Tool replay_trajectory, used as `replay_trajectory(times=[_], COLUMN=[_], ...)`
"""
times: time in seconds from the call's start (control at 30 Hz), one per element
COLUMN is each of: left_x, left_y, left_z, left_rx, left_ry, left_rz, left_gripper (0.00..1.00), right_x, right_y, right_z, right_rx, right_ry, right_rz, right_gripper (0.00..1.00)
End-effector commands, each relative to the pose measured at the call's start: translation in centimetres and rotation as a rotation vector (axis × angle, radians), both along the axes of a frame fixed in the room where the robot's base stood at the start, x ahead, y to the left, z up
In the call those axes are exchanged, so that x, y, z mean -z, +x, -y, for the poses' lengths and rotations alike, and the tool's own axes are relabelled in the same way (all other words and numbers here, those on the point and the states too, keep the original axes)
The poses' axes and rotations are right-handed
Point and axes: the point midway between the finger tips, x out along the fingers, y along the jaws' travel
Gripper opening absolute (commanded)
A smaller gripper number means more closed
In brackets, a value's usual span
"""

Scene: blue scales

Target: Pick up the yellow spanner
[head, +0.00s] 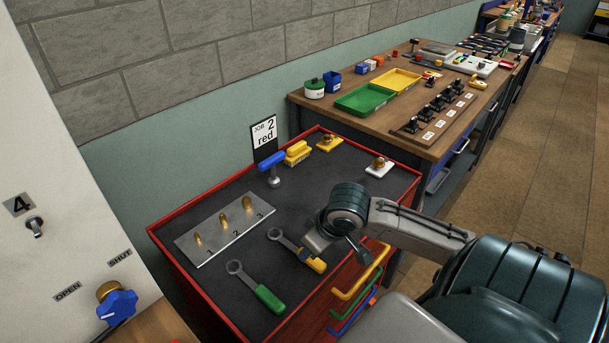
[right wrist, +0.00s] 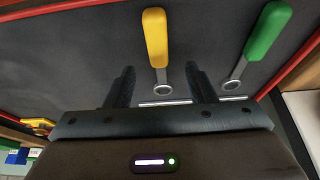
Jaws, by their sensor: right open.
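The yellow spanner (head: 317,265) lies on the dark top of the red cabinet, its grey ring end pointing to the back left in the head view. My right gripper (head: 328,250) is over it and hides part of it. In the right wrist view the spanner's yellow handle (right wrist: 155,38) lies beyond the fingertips. Its shaft and ring show between the two spread, empty fingers of the right gripper (right wrist: 160,70). I cannot tell the height of the fingers above the top. My left gripper is not in view.
A green spanner (head: 268,298) lies beside the yellow one, also seen in the wrist view (right wrist: 267,30). A numbered metal plate (head: 205,245) with brass pegs, a blue-handled tool (head: 272,163) and a job card (head: 265,138) stand behind. The cabinet has a raised red rim (head: 165,250).

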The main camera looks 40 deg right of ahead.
Motion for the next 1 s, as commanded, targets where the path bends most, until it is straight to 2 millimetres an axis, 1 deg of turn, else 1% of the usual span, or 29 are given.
replay_trajectory(times=[0.03, 0.13, 0.4, 0.5, 0.63, 0.83, 0.87, 1.0], left_x=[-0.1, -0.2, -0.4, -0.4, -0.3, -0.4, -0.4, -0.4], left_y=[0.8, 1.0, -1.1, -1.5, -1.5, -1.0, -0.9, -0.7], left_z=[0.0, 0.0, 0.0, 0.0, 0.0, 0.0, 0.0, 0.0], left_rx=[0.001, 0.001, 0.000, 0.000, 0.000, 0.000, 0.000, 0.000], left_ry=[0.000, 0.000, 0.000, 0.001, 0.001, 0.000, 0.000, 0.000], left_rz=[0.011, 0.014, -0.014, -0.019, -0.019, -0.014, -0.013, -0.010], left_gripper=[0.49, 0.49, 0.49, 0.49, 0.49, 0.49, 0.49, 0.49], right_x=[0.1, 0.6, 3.7, 4.5, 5.0, 5.0, 5.0, 5.0], right_y=[0.1, 0.2, 1.3, 1.6, 1.8, 1.8, 1.8, 1.8], right_z=[0.0, 0.0, 0.0, 0.0, 0.0, 0.1, 0.1, 0.1], right_rx=[0.001, 0.002, 0.003, 0.002, 0.001, 0.000, 0.000, 0.000], right_ry=[0.001, 0.002, 0.005, 0.002, 0.000, -0.001, -0.001, -0.001], right_rz=[0.000, -0.001, 0.000, 0.000, 0.000, 0.000, 0.000, 0.000], right_gripper=[0.50, 0.50, 0.50, 0.50, 0.50, 0.50, 0.46, 0.19])
